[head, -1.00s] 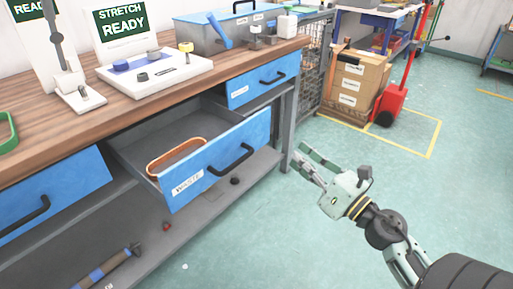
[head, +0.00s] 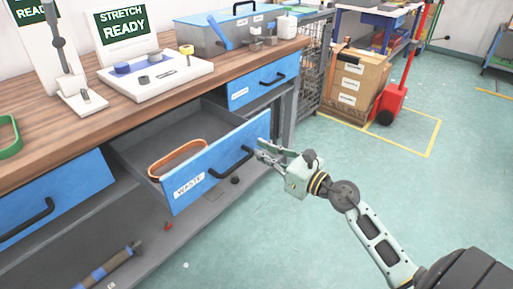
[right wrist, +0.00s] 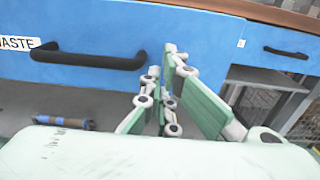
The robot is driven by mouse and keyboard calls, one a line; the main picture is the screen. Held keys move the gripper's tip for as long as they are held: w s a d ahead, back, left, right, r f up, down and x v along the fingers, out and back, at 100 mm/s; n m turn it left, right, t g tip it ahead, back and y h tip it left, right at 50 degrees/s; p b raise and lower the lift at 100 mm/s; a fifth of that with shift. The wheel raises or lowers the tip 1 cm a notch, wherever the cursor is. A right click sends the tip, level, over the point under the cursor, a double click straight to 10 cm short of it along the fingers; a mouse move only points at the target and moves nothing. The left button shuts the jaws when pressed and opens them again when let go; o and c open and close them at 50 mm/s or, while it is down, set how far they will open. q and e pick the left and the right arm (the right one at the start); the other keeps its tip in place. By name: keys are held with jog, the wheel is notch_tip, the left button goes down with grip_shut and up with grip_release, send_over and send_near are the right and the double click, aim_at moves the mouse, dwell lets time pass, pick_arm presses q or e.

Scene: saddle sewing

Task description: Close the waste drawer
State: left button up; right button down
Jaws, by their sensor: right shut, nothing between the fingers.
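The waste drawer (head: 218,163) is pulled out from under the workbench, its blue front labelled WASTE with a black handle (head: 232,162). An orange-brown loop (head: 178,158) lies inside it. My right gripper (head: 264,149) is shut and empty, close to the right end of the drawer front, right of the handle. In the right wrist view the drawer front (right wrist: 200,35) fills the upper part, with the handle (right wrist: 88,60) left of the fingers (right wrist: 170,75). I cannot tell whether the fingertips touch the front. My left gripper is not in view.
Another blue drawer (head: 262,84) to the right is closed, as is one at the left (head: 50,195). The wooden bench top (head: 120,98) holds a white tray and a grey toolbox. A hammer-like tool (head: 108,268) lies on the lower shelf.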

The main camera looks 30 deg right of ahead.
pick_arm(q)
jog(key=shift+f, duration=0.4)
pick_arm(e)
jog(key=shift+x, duration=1.35)
